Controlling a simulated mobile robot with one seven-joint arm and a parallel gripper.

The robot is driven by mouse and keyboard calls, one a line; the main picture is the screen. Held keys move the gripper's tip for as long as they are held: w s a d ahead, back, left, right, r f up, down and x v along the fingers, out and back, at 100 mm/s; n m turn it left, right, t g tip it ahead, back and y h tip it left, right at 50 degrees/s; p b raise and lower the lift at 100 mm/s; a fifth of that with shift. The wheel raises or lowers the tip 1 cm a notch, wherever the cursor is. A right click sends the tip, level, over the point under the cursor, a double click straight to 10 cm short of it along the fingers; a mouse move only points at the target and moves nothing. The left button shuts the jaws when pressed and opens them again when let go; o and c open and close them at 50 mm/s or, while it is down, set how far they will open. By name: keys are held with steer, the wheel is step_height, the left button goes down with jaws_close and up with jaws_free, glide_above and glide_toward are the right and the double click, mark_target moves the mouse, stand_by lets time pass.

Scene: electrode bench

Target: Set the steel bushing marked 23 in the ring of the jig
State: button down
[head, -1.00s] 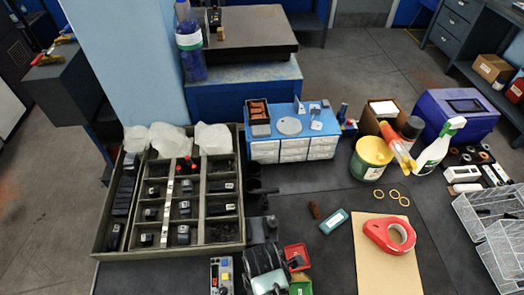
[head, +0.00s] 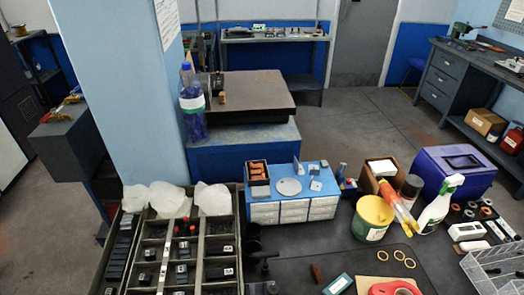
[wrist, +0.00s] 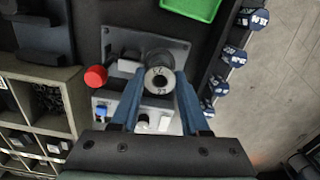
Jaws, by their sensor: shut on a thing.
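A grey plate (wrist: 176,48) lies beneath, with a dark round part (wrist: 157,56) just behind the bushing. I cannot tell if that part is the jig's ring, or whether the bushing touches it. My gripper is not in the head view, and I cannot pick out the jig there.
A red knob (wrist: 95,76) stands left of the bushing on a panel. A green tray (wrist: 190,8) is above it and labelled black cylinders (wrist: 234,54) line the right. A compartment crate (head: 238,240) and a blue drawer box (head: 322,180) show on the bench in the head view.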

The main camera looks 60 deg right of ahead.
steer(key=shift+f, duration=0.15)
stand_by(0.6)
steer(key=shift+c, duration=1.6)
jaws_free()
step_height(320, 180, up, 13)
step_height(320, 180, up, 5)
steer(key=p, duration=0.6)
